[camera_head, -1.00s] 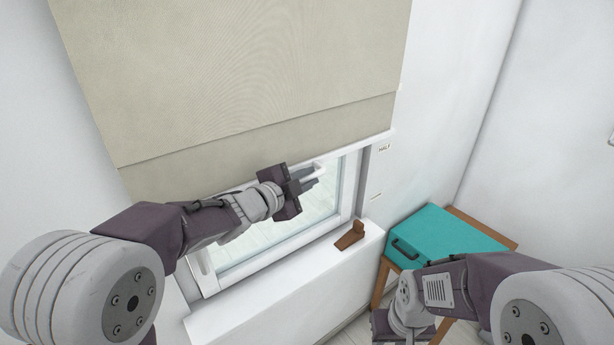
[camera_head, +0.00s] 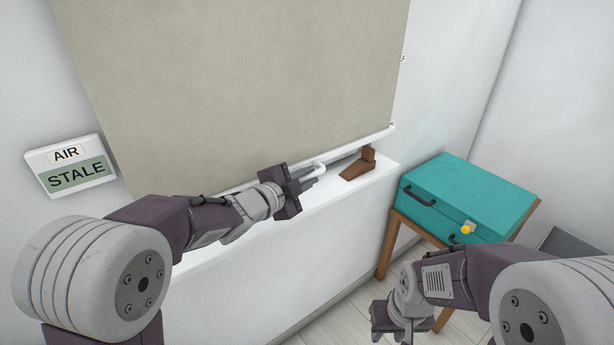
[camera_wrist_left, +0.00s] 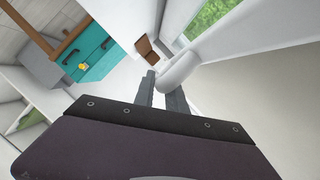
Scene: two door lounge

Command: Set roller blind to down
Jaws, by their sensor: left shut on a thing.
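The beige roller blind (camera_head: 245,80) covers the window in the head view, its white bottom bar close to the sill. A white pull handle (camera_head: 318,166) sticks out below the bar. My left gripper (camera_head: 308,178) is shut on this handle. In the left wrist view the fingers (camera_wrist_left: 162,93) close at the white handle (camera_wrist_left: 180,72), and the pale blind (camera_wrist_left: 245,80) fills the right side. My right gripper (camera_head: 392,322) hangs low at the bottom of the head view, away from the blind; its fingers are not clear.
A brown wooden wedge (camera_head: 358,165) stands on the white sill (camera_head: 385,172), close to the bar's right end. A teal case (camera_head: 470,195) lies on a wooden stand at right. A sign reading AIR STALE (camera_head: 73,167) is on the left wall.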

